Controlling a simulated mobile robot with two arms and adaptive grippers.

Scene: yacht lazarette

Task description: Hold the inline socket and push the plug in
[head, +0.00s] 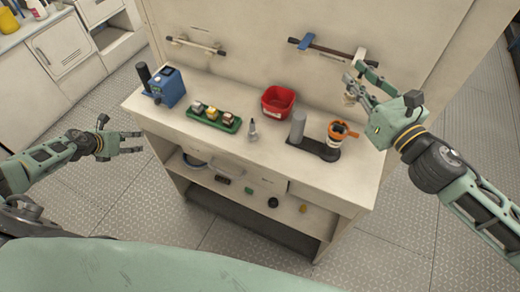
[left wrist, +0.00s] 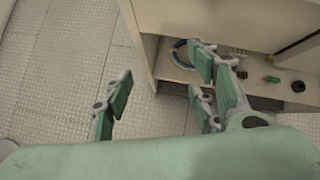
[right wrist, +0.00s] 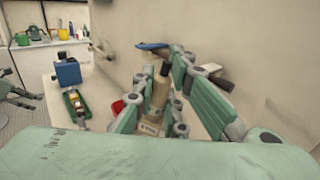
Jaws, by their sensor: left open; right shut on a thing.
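My right gripper (head: 352,88) is shut on a cream cylindrical piece (head: 349,99) above the right end of the bench, near the wall. In the right wrist view the piece (right wrist: 159,92) stands between the fingers, with a dark upper end; I cannot tell whether it is the socket or the plug. My left gripper (head: 134,143) is open and empty, left of the bench and over the floor. In the left wrist view its fingers (left wrist: 160,105) are apart with only floor between them. I cannot pick out the other connector half with certainty.
The bench top (head: 225,152) carries a blue box (head: 168,87), a green tray (head: 214,121), a red bin (head: 278,102), a small bottle (head: 253,131), a grey cylinder (head: 298,127) and an orange-rimmed cup (head: 338,132). Wall bars (head: 330,49) run behind. The front middle is clear.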

